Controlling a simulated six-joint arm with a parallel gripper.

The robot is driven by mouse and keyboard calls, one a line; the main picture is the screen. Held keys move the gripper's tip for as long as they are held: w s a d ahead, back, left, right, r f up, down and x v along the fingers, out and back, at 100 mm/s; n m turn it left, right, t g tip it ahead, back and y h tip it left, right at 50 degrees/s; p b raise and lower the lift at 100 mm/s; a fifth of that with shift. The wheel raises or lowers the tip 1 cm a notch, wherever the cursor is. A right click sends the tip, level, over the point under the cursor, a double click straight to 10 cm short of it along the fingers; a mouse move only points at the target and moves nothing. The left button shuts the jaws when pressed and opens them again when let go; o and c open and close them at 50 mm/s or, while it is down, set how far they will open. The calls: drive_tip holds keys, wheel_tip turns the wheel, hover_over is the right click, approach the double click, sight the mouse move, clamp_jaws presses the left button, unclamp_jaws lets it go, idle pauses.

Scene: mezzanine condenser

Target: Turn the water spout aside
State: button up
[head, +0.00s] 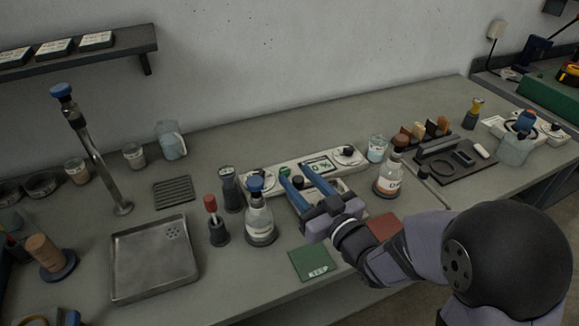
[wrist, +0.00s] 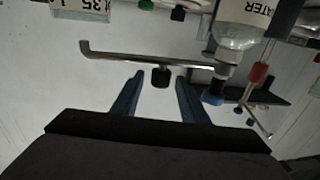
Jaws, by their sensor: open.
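A thin metal arm (wrist: 118,55), which looks like the water spout, runs across the wrist view. Its left end is bent and a black knob (wrist: 160,77) is on its middle. Its right part runs to the water bottle's neck. I cannot make this arm out in the head view. My gripper (wrist: 158,78) is open and empty, with the knob appearing between its blue fingertips; I cannot tell the depth between them. In the head view my gripper (head: 294,176) reaches over the front of the white control panel (head: 270,180) and hides part of it.
The blue-capped bottle (head: 260,222) stands close left of my gripper; an orange-labelled bottle (head: 390,181) is to its right. A red-handled tool (head: 212,220) stands farther left. A tall metal column (head: 97,160) with a blue top rises behind the steel tray (head: 150,268).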

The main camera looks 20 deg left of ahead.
drive_tip(key=shift+p+x, duration=0.5)
drive_tip(key=shift+x, duration=1.8)
drive_tip(key=shift+c, duration=0.2)
clamp_jaws()
